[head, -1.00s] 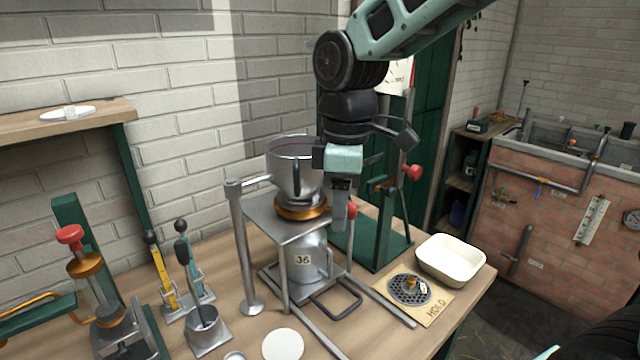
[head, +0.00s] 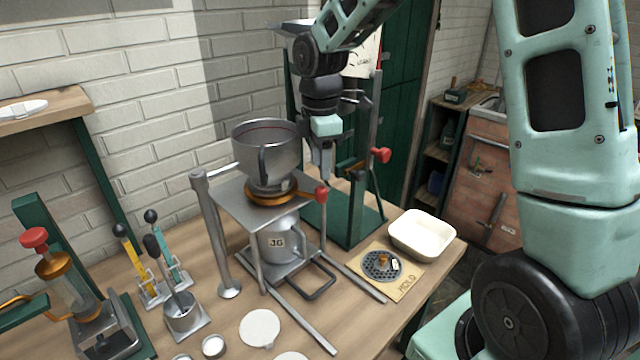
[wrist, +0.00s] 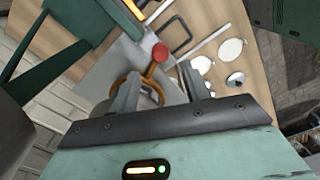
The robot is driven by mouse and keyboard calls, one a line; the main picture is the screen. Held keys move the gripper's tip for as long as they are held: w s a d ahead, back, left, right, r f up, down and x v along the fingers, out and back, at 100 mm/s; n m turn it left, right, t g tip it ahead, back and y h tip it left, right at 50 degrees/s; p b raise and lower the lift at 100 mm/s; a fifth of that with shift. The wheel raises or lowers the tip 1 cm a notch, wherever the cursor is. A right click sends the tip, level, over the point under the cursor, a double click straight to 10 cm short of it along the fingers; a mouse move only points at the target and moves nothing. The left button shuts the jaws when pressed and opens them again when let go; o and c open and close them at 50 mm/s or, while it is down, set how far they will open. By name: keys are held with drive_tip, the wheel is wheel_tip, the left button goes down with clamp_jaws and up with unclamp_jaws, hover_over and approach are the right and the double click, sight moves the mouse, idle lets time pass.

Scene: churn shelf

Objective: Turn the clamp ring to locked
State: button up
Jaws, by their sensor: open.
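The clamp ring (head: 266,196) is an orange-copper band around the base of the grey metal hopper (head: 268,150). Its short orange lever points right and ends in a red knob (head: 321,194). My gripper (head: 326,172) is open and empty, up and right of the hopper's base, with its fingers pointing down near the knob. In the wrist view the open fingers of my gripper (wrist: 158,88) show with the orange ring (wrist: 150,94) between and beyond them. The red knob (wrist: 160,52) lies past the fingertips. I see no contact. No lock marking is readable.
A metal jug marked JG (head: 277,243) stands under the hopper's stand. A green post frame (head: 352,215) with another red knob is close behind and right of my gripper. A white tub (head: 422,234) and a mold plate (head: 381,265) are at right. A plunger device stands at left.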

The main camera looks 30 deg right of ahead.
sight(320, 188)
wheel_tip(320, 188, down, 7)
drive_tip(key=shift+r+p, duration=0.1)
drive_tip(key=shift+p, duration=0.2)
drive_tip(key=shift+s, duration=0.1)
clamp_jaws()
